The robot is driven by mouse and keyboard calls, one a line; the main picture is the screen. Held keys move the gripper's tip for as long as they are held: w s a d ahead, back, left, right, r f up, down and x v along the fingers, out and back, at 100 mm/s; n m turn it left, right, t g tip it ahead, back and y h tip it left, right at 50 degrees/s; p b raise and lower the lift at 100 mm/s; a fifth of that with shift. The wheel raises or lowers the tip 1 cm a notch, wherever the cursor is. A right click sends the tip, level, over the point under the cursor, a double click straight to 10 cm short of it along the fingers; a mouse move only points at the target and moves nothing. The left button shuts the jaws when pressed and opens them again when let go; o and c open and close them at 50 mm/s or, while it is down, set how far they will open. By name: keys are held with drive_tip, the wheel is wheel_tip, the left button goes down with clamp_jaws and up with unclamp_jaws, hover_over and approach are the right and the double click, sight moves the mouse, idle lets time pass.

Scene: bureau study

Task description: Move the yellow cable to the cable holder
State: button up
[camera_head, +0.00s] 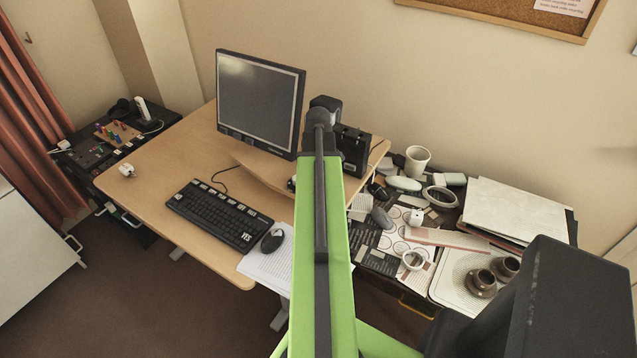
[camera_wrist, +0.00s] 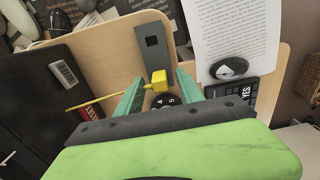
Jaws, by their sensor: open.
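The yellow cable (camera_wrist: 95,102) shows in the wrist view as a thin yellow line running left from a yellow block-shaped end (camera_wrist: 159,77). My gripper (camera_wrist: 160,86) is open, with a green finger on each side of that yellow end. I cannot tell whether either finger touches it. A round black thing with white marks (camera_wrist: 163,102) lies just below the yellow end, partly hidden by my gripper. A dark plate with a small square hole (camera_wrist: 152,42) is above it; I cannot tell whether it is the cable holder. In the head view my arm hides my gripper and the cable.
The wooden desk (camera_head: 150,180) carries a monitor (camera_head: 258,100), a keyboard (camera_head: 220,213), a mouse (camera_head: 272,240) and paper (camera_head: 268,262). A cluttered side table stands at right, with a white cup (camera_head: 417,160). A black table (camera_head: 85,160) at left holds a board with coloured pieces (camera_head: 117,133).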

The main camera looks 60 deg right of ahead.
wheel_tip(320, 180, up, 17)
drive_tip(key=p, duration=1.7)
drive_tip(key=shift+r, duration=0.15)
drive_tip(key=w+a+f+n+b, duration=0.3)
drive_tip(key=w+a, duration=0.7)
drive_tip(key=a, duration=0.2)
drive_tip(key=w+a+f+n+b, duration=0.2)
drive_tip(key=w+a+n, duration=0.1)
drive_tip(key=w+a, duration=0.8)
drive_tip(key=a+f+m+b, duration=0.3)
drive_tip(key=a+m, duration=0.3)
drive_tip(key=a, duration=2)
drive_tip(key=shift+w+a, duration=0.4)
drive_tip(key=shift+w, duration=0.05)
